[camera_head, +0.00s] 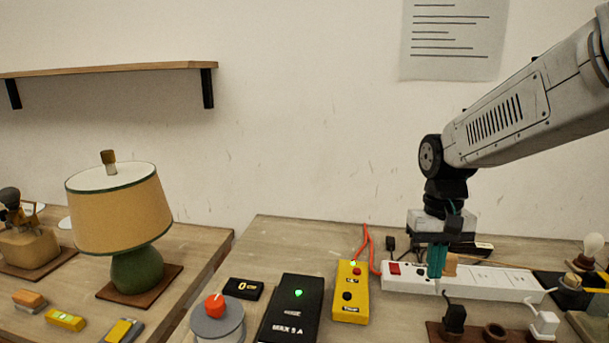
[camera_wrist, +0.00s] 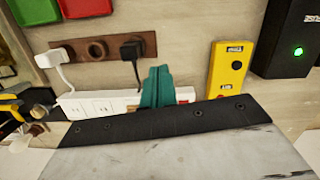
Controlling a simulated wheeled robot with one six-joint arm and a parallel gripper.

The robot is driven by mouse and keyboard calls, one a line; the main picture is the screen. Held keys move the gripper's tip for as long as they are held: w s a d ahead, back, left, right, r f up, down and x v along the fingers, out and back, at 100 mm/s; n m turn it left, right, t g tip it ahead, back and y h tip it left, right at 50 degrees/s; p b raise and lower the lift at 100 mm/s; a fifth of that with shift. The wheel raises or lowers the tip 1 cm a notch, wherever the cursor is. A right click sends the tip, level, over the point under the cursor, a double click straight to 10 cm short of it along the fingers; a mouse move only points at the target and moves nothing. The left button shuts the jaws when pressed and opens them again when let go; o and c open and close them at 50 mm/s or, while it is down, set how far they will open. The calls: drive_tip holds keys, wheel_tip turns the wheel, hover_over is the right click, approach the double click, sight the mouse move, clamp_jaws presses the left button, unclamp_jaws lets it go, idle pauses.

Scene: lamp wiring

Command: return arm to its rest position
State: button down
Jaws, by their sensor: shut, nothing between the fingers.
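My gripper (camera_head: 437,262) hangs from my arm at the right in the head view, fingers pointing down. Its teal fingers are together and empty. They are just in front of or above the left part of the white power strip (camera_head: 470,280); whether they touch it I cannot tell. In the wrist view, the shut gripper (camera_wrist: 158,86) covers part of the same strip (camera_wrist: 95,104). My arm reaches in from the upper right.
A yellow box (camera_head: 351,292) with an orange cable and a black box (camera_head: 292,310) with a green light stand left of the strip. A brown holder (camera_wrist: 110,48) with plugs is near the strip. A lamp (camera_head: 120,220) stands on the left table.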

drive_tip(key=s+r+t, duration=0.1)
drive_tip(key=s+r, duration=0.1)
drive_tip(key=s, duration=0.9)
drive_tip(key=s+d+r+t, duration=0.1)
drive_tip(key=s+r+t, duration=0.1)
drive_tip(key=s, duration=0.8)
drive_tip(key=shift+s+d+r+n, duration=0.3)
drive_tip(key=shift+s+r, duration=0.05)
drive_tip(key=shift+s, duration=0.05)
drive_tip(key=shift+d, duration=0.1)
